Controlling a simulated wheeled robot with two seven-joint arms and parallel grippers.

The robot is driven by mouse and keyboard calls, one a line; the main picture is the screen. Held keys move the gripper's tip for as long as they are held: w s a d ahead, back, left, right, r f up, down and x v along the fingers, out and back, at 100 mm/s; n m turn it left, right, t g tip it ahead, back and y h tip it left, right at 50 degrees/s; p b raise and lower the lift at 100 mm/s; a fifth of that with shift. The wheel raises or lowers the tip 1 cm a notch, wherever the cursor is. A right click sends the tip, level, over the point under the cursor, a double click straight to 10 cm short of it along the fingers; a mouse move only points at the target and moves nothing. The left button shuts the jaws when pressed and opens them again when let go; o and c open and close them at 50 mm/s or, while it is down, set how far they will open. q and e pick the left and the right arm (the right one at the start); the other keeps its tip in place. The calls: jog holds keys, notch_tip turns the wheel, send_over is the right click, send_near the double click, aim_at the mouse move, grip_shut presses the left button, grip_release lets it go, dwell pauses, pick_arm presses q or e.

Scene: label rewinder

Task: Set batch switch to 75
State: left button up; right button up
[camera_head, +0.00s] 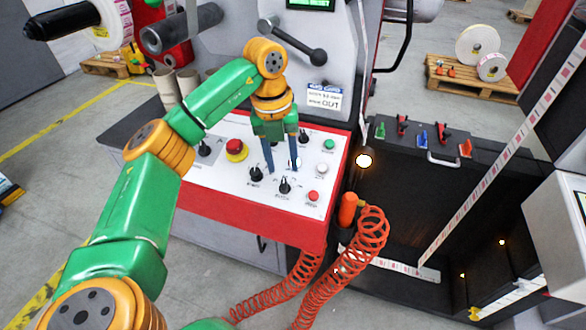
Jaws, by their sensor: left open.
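The white control panel (225,187) with a red edge carries several black rotary knobs. One black knob (256,174) sits just left of my gripper, one (285,186) sits just in front of it, and another (303,137) sits behind it to the right. A further black knob (205,149) is at the panel's left. The labels are too small to read, so I cannot tell which knob is the batch switch or its setting. My left gripper (283,171) is open, pointing down over the panel's middle, with nothing visible between its fingers. My right gripper is not in view.
A red mushroom button (236,150) is left of the gripper. Green (328,145), white (321,169) and red (313,196) push buttons line the panel's right. A black lever (295,42) projects above. A coiled orange hose (362,240) hangs at the right.

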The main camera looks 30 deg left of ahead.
aim_at(284, 182)
pick_arm(q)
jog(key=f, duration=0.2)
jog(key=s+f, duration=0.1)
jog(key=f, duration=0.1)
jog(key=shift+d+f, duration=0.15)
jog(key=shift+f, duration=0.05)
jog(key=shift+w+f, duration=0.25)
jog(key=shift+f, duration=0.25)
jog(key=shift+s+d+r, duration=0.1)
grip_shut()
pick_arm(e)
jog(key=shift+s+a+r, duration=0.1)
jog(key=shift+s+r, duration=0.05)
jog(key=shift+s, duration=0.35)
pick_arm(q)
jog(key=shift+r+m+p, duration=0.1)
jog(key=shift+m+p, duration=0.2)
jog(key=shift+p, duration=0.1)
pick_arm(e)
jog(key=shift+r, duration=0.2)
pick_arm(q)
jog(key=m+p, duration=0.1)
jog(key=m, duration=0.1)
jog(key=shift+m+y, duration=0.3)
jog(key=shift+y, duration=0.1)
jog(key=shift+d+m+y+p, duration=0.1)
jog(key=shift+m+y+p, duration=0.45)
jog(key=shift+m, duration=1.55)
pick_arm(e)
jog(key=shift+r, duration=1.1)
